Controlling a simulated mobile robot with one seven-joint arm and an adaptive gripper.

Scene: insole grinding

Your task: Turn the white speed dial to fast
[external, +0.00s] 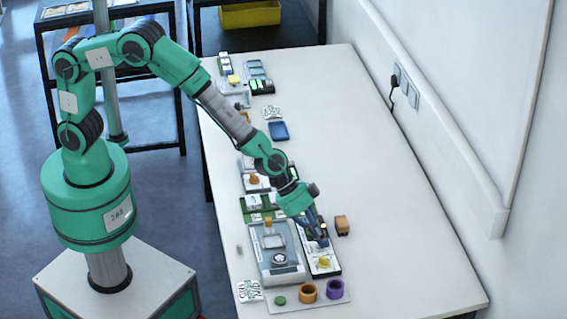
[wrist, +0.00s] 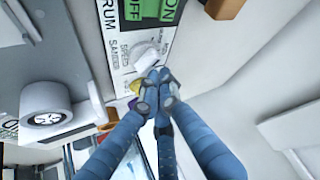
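The white speed dial (wrist: 146,55) sits on the light control panel labelled "DRUM SANDER" and "SPEED" in the wrist view. Small print lies beside the dial, too blurred to read its setting. My gripper (wrist: 157,88) has its blue fingers drawn together, with the tips right next to the dial's lower edge. I cannot tell whether they touch it; the dial does not appear between them. In the external view my gripper (external: 319,238) reaches down over the panel (external: 325,271) and hides the dial.
A green ON/OFF switch (wrist: 150,8) is above the dial. A grey machine (external: 278,268) stands left of the panel. Orange (external: 308,291) and purple (external: 335,288) rings are in front. A brown block (external: 342,225) lies right; the table (external: 400,240) beyond is clear up to the wall.

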